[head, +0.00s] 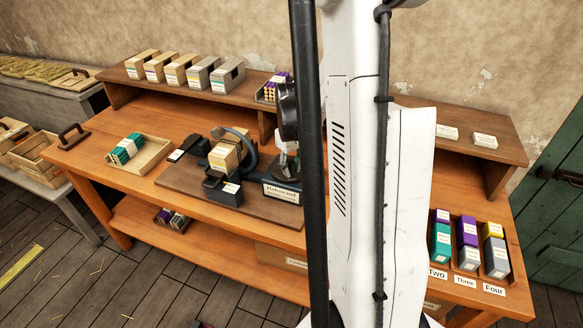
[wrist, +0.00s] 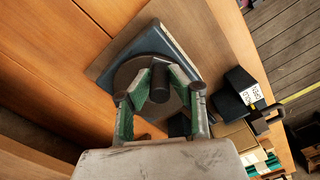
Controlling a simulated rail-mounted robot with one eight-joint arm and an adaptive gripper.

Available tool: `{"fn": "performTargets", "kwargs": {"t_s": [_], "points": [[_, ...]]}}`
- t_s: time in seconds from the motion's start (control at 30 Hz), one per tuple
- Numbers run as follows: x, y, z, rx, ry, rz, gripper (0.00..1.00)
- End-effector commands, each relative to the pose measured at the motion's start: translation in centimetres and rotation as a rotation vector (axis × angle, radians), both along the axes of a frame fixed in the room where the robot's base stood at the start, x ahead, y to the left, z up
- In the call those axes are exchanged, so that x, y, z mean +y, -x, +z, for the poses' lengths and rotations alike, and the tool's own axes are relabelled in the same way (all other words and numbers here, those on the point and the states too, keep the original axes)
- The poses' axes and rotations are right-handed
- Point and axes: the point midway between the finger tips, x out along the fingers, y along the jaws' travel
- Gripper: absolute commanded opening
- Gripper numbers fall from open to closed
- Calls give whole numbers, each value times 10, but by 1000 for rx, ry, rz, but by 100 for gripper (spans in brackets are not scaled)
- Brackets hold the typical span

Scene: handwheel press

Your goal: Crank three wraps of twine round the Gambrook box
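A pale box with a yellowish band (head: 225,155) sits in the dark ring of the winding machine (head: 243,143) on the bench; I cannot read its name or make out wraps of twine. In the wrist view, a dark upright crank knob (wrist: 160,82) stands on a round dark disc (wrist: 138,72) at the machine. My gripper (wrist: 160,75) has its green-sided fingers on either side of this knob, with narrow gaps visible. In the head view, my gripper (head: 286,148) is at the machine's right side, partly hidden by my arm.
Several boxes (head: 185,70) line the rear shelf. A wooden tray (head: 153,155) with teal boxes stands left on the bench. A dark block with a white label (head: 229,190) sits in front of the machine. Coloured boxes stand in numbered lanes (head: 468,245) at right.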

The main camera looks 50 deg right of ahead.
Motion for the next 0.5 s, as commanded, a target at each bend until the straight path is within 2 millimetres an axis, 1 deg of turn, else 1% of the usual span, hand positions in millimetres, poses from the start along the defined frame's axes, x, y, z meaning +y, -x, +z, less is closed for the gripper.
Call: {"fn": "performTargets", "kwargs": {"t_s": [0.03,0.07,0.33,0.5], "points": [[0,0,0,0,0,0,4],[0,0,0,0,0,0,0],[1,0,0,0,0,-16,0],[3,-3,-2,0,0,-80,0]]}}
